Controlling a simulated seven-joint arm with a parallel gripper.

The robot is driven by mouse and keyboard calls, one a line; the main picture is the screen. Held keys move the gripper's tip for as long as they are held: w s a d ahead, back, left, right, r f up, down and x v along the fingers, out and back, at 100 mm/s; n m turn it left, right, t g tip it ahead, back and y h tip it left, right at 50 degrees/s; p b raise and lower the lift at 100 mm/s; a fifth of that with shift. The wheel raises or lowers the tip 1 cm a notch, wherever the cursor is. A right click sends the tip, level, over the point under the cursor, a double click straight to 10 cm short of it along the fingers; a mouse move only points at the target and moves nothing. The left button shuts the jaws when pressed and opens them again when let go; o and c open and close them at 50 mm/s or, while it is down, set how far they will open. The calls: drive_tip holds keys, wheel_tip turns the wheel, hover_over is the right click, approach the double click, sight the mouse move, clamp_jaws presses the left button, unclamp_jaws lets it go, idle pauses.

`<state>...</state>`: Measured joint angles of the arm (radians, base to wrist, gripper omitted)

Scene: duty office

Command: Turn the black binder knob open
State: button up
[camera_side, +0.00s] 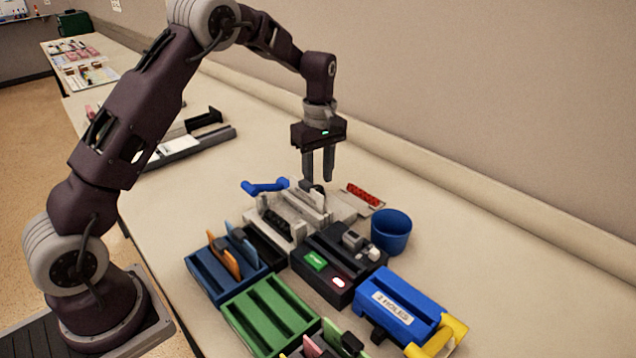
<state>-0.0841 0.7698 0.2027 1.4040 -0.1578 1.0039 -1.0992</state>
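The binder (283,212) is a pale grey-white machine in the middle of the table, with a blue handle (265,186) at its left and a black comb part in front. A small dark knob-like part (318,188) shows at its top rear, just below my fingertips. I cannot make out its exact shape or how it is turned. My gripper (318,180) points straight down above the back of the binder. Its two dark fingers stand apart with a narrow gap, and nothing shows between them. Whether the fingertips touch the knob cannot be told from this angle.
A blue cup (391,232) and a red-filled tray (364,195) stand right of the binder. In front are a black box (335,275) with green and red buttons, a blue hole punch (400,305), a green rack (268,315) and a blue rack (215,275). The wall runs behind.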

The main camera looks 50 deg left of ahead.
drive_tip(key=shift+f, duration=1.25)
clamp_jaws()
drive_tip(key=shift+m, duration=0.3)
drive_tip(key=m, duration=0.3)
drive_tip(key=shift+m, duration=0.3)
drive_tip(key=m, duration=0.4)
drive_tip(key=shift+s+m, duration=0.1)
drive_tip(key=shift+m, duration=0.2)
drive_tip(key=m, duration=0.4)
drive_tip(key=shift+m, duration=0.3)
drive_tip(key=shift+a+m, duration=0.1)
drive_tip(key=shift+m, duration=2.1)
